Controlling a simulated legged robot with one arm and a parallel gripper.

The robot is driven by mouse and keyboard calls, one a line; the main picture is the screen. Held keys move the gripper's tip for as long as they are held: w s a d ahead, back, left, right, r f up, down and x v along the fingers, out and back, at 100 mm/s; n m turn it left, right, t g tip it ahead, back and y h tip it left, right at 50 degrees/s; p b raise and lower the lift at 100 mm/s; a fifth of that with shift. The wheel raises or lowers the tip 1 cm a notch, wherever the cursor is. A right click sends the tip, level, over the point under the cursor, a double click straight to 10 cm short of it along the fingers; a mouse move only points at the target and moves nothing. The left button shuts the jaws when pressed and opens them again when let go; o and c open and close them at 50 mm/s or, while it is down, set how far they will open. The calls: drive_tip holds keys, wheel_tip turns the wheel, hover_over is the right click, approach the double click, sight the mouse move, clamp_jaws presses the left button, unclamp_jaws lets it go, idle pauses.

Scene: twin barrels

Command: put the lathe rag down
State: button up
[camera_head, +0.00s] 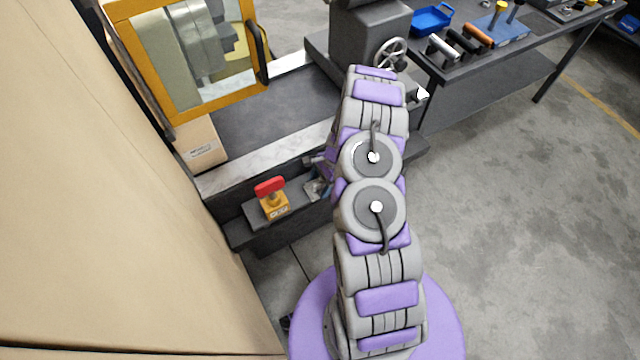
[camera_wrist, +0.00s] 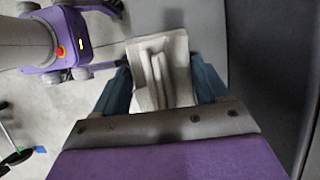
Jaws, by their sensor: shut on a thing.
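The lathe rag (camera_wrist: 175,45) is a cream-white folded cloth with raised creases, seen in the middle of the wrist view. My gripper (camera_wrist: 161,72) has its two blue fingers on either side of the rag and is shut on it. Behind the rag is a grey surface; I cannot tell whether the rag touches it. In the head view my arm hides the gripper. A small white patch (camera_head: 422,93) shows just right of my arm there and may be an edge of the rag.
The lathe has an orange-framed guard (camera_head: 184,108), a handwheel (camera_head: 391,53) and a red switch (camera_head: 269,187). A dark bench (camera_head: 478,63) at the upper right holds a blue tray (camera_head: 431,19) and several tools. Cardboard (camera_head: 95,190) fills the left. Concrete floor at right is free.

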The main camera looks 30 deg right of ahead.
drive_tip(key=o, duration=1.3)
drive_tip(key=p+v, duration=0.2)
drive_tip(key=v, duration=0.9)
wheel_tip(320, 180, up, 12)
drive_tip(key=n, duration=0.4)
hover_over(315, 186)
drive_tip(key=s+a+r+n+g+h, duration=0.1)
drive_tip(key=s+a+r+n, duration=0.55)
drive_tip(key=r, duration=0.55)
drive_tip(key=s+a+r+n+h, duration=0.1)
drive_tip(key=s+r+n, duration=0.1)
drive_tip(key=s, duration=0.6)
drive_tip(key=s+a+r+n+h, duration=0.1)
drive_tip(key=s+a+r+n, duration=0.1)
drive_tip(key=s+r, duration=0.3)
drive_tip(key=s+a+r+n+h, duration=0.1)
drive_tip(key=s+a+r+n, duration=0.1)
drive_tip(key=s, duration=1)
drive_tip(key=shift+a+r+n+g+h, duration=0.1)
drive_tip(key=shift+r+n+g+h, duration=0.2)
drive_tip(key=shift+r+n, duration=0.45)
drive_tip(key=shift+r, duration=0.15)
